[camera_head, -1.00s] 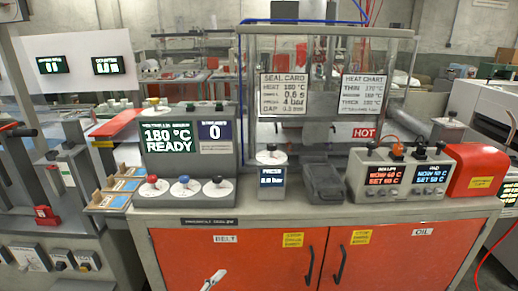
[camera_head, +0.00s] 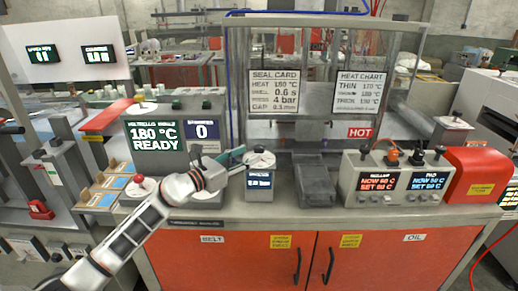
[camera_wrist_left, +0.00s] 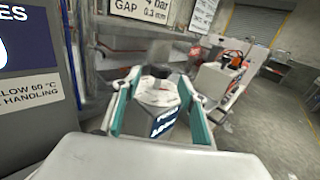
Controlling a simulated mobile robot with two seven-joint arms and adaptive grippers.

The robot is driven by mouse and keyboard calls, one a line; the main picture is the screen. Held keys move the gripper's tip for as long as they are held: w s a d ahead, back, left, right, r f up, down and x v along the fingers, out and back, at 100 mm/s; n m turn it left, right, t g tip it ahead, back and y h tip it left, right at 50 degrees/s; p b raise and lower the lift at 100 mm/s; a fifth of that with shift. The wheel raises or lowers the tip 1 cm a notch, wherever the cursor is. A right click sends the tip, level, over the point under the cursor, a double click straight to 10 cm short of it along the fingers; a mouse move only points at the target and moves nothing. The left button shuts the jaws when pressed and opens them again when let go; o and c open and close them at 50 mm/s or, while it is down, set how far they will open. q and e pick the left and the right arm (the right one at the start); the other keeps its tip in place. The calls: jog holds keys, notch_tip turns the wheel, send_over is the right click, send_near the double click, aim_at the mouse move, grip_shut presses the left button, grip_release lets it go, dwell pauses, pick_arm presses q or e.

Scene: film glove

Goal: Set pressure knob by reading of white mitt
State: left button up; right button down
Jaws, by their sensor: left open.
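The pressure unit (camera_head: 260,178) is a small grey box with a lit blue display; its digits are too blurred to read surely. Its pressure knob (camera_head: 260,158) is dark on a pale round dial on top. In the left wrist view the knob (camera_wrist_left: 160,72) and box stand between two teal fingers. My left gripper (camera_head: 238,158) is open and reaches the unit from the left; I cannot tell whether a finger touches it. The seal card (camera_head: 274,92) behind lists 180 °C, 0.6 s and 4 bar. I cannot make out a white mitt. My right gripper is not in view.
A grey heater panel (camera_head: 155,135) reading "180 °C READY" stands left, a dark grey tray-like block (camera_head: 316,185) right of the unit. Further right are a two-display controller (camera_head: 396,182) and a red box (camera_head: 477,172). A clear-walled press marked HOT stands behind.

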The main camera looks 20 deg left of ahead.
aim_at(255, 151)
pick_arm(q)
jog(key=x, duration=0.6)
jog(key=shift+w+d, duration=0.1)
jog(key=shift+w, duration=0.05)
jog(key=c, duration=1.1)
